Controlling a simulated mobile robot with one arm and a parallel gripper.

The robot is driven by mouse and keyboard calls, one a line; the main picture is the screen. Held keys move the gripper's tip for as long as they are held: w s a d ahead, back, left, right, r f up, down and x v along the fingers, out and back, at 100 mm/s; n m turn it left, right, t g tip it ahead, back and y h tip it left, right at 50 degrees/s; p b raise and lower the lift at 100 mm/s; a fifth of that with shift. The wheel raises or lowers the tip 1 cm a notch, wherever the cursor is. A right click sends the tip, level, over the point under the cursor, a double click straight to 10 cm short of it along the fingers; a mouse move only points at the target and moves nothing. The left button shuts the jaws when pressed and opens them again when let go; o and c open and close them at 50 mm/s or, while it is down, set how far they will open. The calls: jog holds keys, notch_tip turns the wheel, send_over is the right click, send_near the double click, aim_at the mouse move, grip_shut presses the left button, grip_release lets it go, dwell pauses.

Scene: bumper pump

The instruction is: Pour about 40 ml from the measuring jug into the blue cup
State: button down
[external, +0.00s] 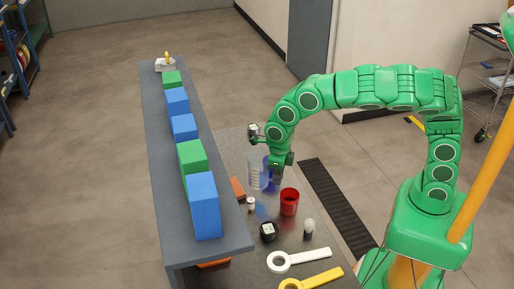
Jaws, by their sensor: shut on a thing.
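The measuring jug (256,172) is clear with pale markings and stands out just left of my gripper (275,172). My gripper is shut on the jug's right side. The jug looks close to upright; its exact tilt, its height above the bench and the level inside it are too small to tell. A small patch of blue (274,186) shows just below my gripper and may be the blue cup. The jug and gripper hide most of that spot, so I cannot tell how the two sit relative to each other.
A red cup (289,201) stands right of the jug on the metal bench (240,268). A small white container (251,203), a black device (268,231), a grey-topped item (308,227) and white (298,260) and yellow (312,280) ring-ended tools lie nearer. Blue and green blocks (205,205) line the left shelf.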

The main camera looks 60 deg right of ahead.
jog(key=shift+d+m, duration=0.1)
jog(key=shift+m, duration=0.2)
jog(key=shift+y, duration=0.3)
jog(key=f+y, duration=0.1)
jog(key=d+f+y, duration=0.1)
jog(key=f+y, duration=0.1)
jog(key=f, duration=0.1)
jog(key=shift+d+y, duration=0.3)
jog(key=shift+d+r+g+y+b, duration=0.15)
jog(key=shift+d+r+y, duration=0.2)
jog(key=shift+r+y, duration=0.8)
jog(key=shift+d+r+g+y+b, duration=0.1)
jog(key=shift+d+r+y+b, duration=0.2)
jog(key=shift+y, duration=1.7)
jog(key=shift+d+r+g+y+b, duration=0.15)
jog(key=shift+d+r+y, duration=0.2)
jog(key=shift+r+y, duration=0.85)
jog(key=shift+w+f+y, duration=0.1)
jog(key=shift+f+y, duration=0.15)
jog(key=shift+y, duration=0.3)
jog(key=shift+d+r+y+b, duration=0.2)
jog(key=shift+r+y+b, duration=0.4)
jog(key=shift+y+b, duration=0.45)
